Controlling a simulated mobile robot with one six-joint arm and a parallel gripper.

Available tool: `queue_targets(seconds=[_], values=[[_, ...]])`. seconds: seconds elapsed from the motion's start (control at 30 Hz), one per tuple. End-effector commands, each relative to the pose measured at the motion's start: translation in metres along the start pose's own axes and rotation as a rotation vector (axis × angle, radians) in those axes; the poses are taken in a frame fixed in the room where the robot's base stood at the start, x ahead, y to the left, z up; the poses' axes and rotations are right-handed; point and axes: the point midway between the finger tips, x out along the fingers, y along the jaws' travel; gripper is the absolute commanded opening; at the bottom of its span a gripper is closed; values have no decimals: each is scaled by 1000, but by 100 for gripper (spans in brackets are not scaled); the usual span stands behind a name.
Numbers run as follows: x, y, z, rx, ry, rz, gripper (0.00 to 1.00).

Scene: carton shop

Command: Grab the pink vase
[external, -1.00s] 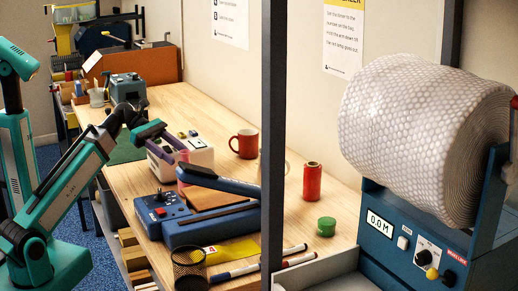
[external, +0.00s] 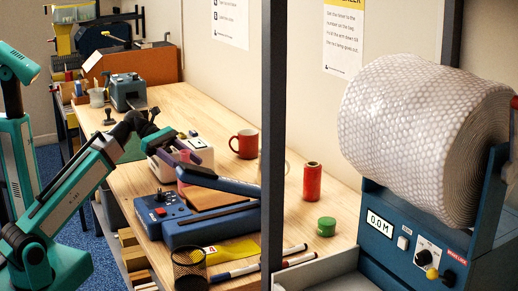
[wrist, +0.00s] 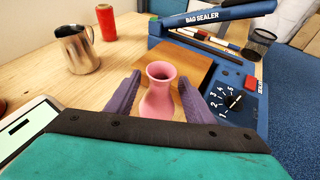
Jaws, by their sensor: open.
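The pink vase (wrist: 157,101) stands upright in the middle of the wrist view, its flared mouth facing up. In the external view only a little pink (external: 183,176) shows, mostly hidden behind the blue sealer arm and my gripper. My gripper (wrist: 159,79) is open, with one purple finger on each side of the vase. The vase's neck and body lie between the fingers, with visible gaps at both sides in the picture. The lower part of the vase is cut off by my gripper's body. In the external view my gripper (external: 186,152) is above the table behind the sealer.
The blue bag sealer (wrist: 226,13) with its raised arm and dial stands close to the right of the vase, a brown board beside it. A steel pitcher (wrist: 78,48) and red spool (wrist: 108,27) stand at left. A red mug (external: 244,144) is farther back. Table between is clear.

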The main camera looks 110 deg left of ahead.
Motion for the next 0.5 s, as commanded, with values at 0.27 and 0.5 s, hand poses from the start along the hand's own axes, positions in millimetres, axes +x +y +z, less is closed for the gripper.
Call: queue_targets(seconds=[0.27,0.5], values=[[0,0,0,0,0,0,24],[0,0,0,1,-1,0,0]])
